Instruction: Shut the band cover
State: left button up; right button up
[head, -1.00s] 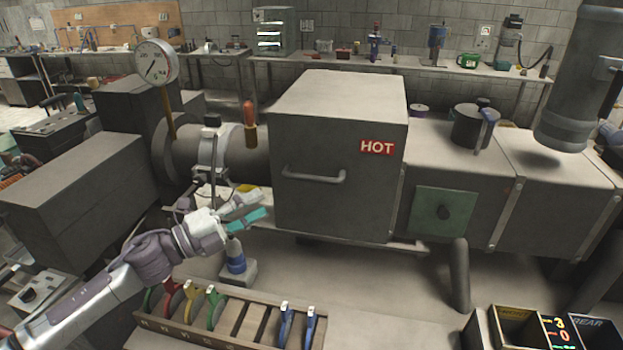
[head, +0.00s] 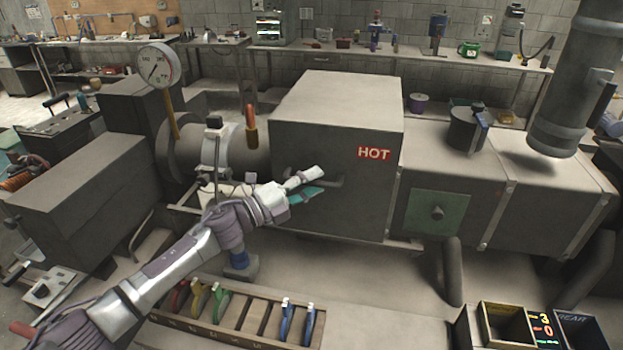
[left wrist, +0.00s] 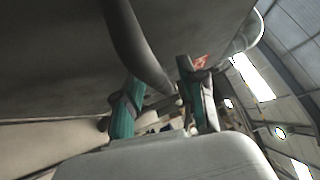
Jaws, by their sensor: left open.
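The band cover, which I take to be the large grey box with a red HOT label (head: 340,125), stands in the middle of the machine. Its bar handle (head: 333,182) is on the front face, partly hidden by my left gripper (head: 314,181). The gripper is open, with its fingers at the handle. In the left wrist view the dark handle bar (left wrist: 132,45) runs down toward the space between the two teal-padded fingers of the gripper (left wrist: 162,92). I cannot tell whether they touch it. My right gripper is not in view.
A dial gauge (head: 159,66) and a clamped barrel (head: 185,150) stand left of the cover. A grey duct with a green panel (head: 437,212) is on the right. A wooden rack (head: 240,323) with several coloured tools lies in front. Open bins (head: 505,325) stand at the lower right.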

pick_arm(q)
grip_shut()
dwell(0.5)
